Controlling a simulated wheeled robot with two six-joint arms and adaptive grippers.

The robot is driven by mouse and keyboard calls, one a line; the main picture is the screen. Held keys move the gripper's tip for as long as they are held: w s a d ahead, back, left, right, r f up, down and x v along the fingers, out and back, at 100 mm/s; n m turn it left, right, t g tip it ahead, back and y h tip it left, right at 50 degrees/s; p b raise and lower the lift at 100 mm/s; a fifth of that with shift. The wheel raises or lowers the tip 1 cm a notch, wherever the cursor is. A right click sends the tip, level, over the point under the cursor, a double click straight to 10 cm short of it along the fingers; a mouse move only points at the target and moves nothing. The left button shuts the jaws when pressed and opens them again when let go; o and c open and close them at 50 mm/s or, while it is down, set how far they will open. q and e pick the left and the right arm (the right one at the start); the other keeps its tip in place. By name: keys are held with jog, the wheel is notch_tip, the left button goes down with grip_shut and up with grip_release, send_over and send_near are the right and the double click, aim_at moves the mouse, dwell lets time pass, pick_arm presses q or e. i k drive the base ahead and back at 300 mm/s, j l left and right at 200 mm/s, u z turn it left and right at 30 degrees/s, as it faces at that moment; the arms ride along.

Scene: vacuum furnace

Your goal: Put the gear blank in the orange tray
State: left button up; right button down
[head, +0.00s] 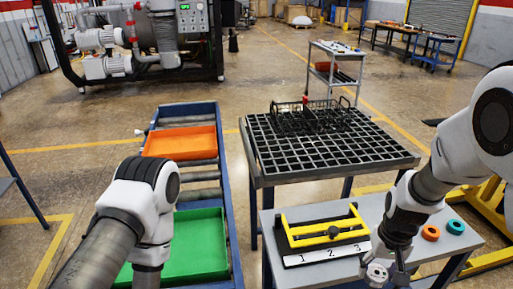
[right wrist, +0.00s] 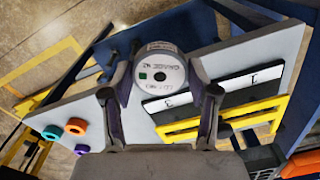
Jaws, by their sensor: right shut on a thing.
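The gear blank (right wrist: 160,72) is a pale round disc with printed text, a small green square and a central hole. In the right wrist view it sits between the fingers of my right gripper (right wrist: 161,84), which is shut on it. In the head view the right gripper (head: 385,273) is low at the right, over the front of the grey table, and the blank is mostly hidden there. The orange tray (head: 180,141) lies on the roller conveyor at left, far from this gripper, and looks empty. My left arm shows at left, but its gripper is out of view.
A green tray (head: 207,250) lies nearer on the blue-framed conveyor (head: 228,190). A yellow-barred fixture with numbered places (head: 325,236) and coloured rings (head: 430,232) are on the grey table (head: 462,243). A dark grid-topped table (head: 320,150) with a black rack stands behind, right of the conveyor.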

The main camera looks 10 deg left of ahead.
aim_at(162, 149)
jog(key=k+j, duration=0.1)
jog(key=j, duration=1)
jog(key=k+j, duration=0.15)
jog(key=j, duration=0.4)
jog(key=j+z, duration=0.1)
jog(key=j, duration=0.45)
jog(key=k+j, duration=0.15)
jog(key=j, duration=0.4)
jog(key=k+j, duration=0.1)
jog(key=j, duration=0.45)
jog(key=i+j, duration=0.4)
jog(key=i+j+z, duration=0.1)
jog(key=i+j, duration=0.25)
jog(key=j, duration=0.2)
jog(key=i+j, duration=0.35)
jog(key=j, duration=0.15)
jog(key=i+j+z, duration=0.1)
jog(key=i+j, duration=0.25)
jog(key=j, duration=0.2)
jog(key=i+l, duration=0.15)
jog(key=i, duration=0.4)
jog(key=i+l, duration=0.15)
jog(key=i, duration=0.4)
jog(key=z, duration=0.05)
